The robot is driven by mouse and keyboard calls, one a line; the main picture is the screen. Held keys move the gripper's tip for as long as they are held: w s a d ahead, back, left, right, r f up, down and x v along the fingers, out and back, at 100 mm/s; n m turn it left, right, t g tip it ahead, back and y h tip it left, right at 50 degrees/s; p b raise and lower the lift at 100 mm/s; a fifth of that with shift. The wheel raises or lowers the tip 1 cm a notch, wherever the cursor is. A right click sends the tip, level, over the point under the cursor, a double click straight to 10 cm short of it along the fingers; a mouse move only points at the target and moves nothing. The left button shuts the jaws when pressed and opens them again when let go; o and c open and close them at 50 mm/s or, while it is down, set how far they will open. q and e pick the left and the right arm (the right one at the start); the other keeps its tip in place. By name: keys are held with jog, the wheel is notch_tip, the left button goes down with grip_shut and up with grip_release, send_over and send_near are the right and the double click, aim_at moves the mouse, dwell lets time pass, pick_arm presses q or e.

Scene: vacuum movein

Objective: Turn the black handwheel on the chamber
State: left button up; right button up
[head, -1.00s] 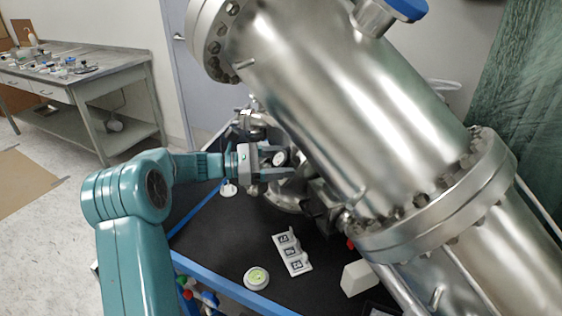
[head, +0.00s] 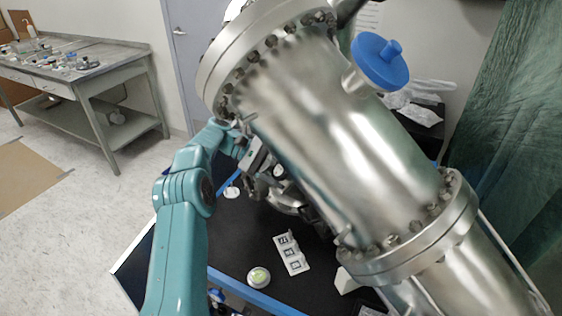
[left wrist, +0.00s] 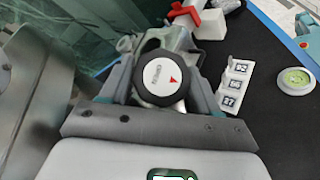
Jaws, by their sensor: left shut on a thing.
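The black handwheel (left wrist: 157,80), a round knob with a white face and a red mark, sits between the two fingers of my left gripper (left wrist: 159,92) in the left wrist view. The gripper is shut on its rim. In the head view the handwheel (head: 279,171) shows small beside the steel chamber (head: 335,120), low on its left side. My left gripper (head: 268,166) reaches it from the left, tilted, and its fingers are partly hidden there. My right gripper is in neither view.
A white block with numbered tags (head: 291,252) and a round green-faced disc (head: 259,276) lie on the black surface (head: 235,230) below. A blue cap (head: 380,62) tops a port on the chamber. A metal workbench (head: 75,70) stands far left.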

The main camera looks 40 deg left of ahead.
pick_arm(q)
jog(key=shift+r+m+g+p, duration=0.25)
jog(key=shift+m+g+p, duration=0.4)
jog(key=shift+p, duration=0.3)
jog(key=shift+f+m+y+p, duration=0.15)
jog(key=shift+m+y+p, duration=0.15)
jog(key=shift+m, duration=0.05)
jog(key=o, duration=1)
jog(key=shift+c, duration=0.2)
jog(key=shift+f, duration=0.1)
